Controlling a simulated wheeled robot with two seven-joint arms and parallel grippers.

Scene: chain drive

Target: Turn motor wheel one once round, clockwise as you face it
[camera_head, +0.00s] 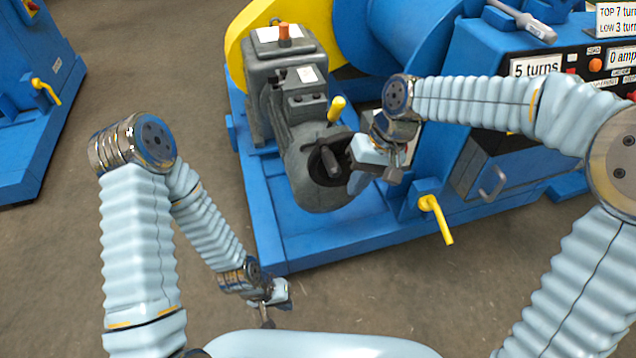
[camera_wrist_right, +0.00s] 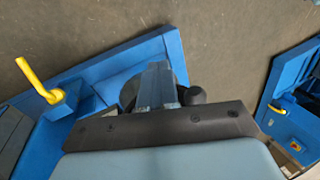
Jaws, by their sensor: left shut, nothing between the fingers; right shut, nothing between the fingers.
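The grey motor (camera_head: 290,95) stands on the blue machine base. At its near end is a dark round wheel (camera_head: 322,168) with a dark handle knob, in a grey housing. My right gripper (camera_head: 358,183) is shut and empty just to the right of the wheel, partly covering its right side; I cannot tell whether it touches. In the right wrist view the gripper fingers (camera_wrist_right: 157,85) hide part of the wheel, and a dark knob (camera_wrist_right: 194,95) shows beside them. My left gripper (camera_head: 267,318) is shut and empty, low, in front of the base.
A yellow lever (camera_head: 435,218) sticks out at the base's front right, and another yellow handle (camera_head: 337,107) stands by the motor. A control box with a "5 turns" display (camera_head: 536,67) is at the right. A second blue machine (camera_head: 30,110) stands left. Open floor lies between.

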